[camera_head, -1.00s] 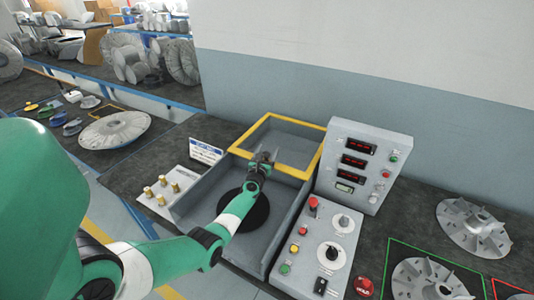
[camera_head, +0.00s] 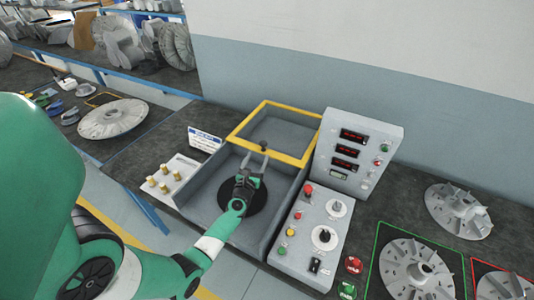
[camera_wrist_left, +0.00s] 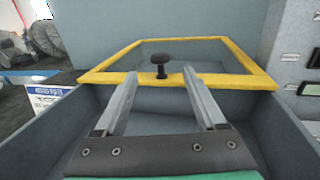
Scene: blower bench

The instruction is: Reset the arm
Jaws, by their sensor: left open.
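My left arm is green and white and comes in from the left in the head view. Its gripper (camera_head: 254,163) is open and empty above the grey tray-like well of the blower bench, over a black round disc (camera_head: 228,192). In the left wrist view the two fingers (camera_wrist_left: 161,97) are apart. A black knob (camera_wrist_left: 161,59) on the front bar of the yellow frame (camera_wrist_left: 110,77) appears between and beyond the fingertips, not held. The knob also shows in the head view (camera_head: 264,145). My right gripper is not in view.
A control panel (camera_head: 315,232) with knobs and buttons and an upright display box (camera_head: 356,152) stand right of the well. Finned wheels (camera_head: 416,270) lie further right. A plate with brass pegs (camera_head: 170,177) and a small sign (camera_head: 205,140) are on the left.

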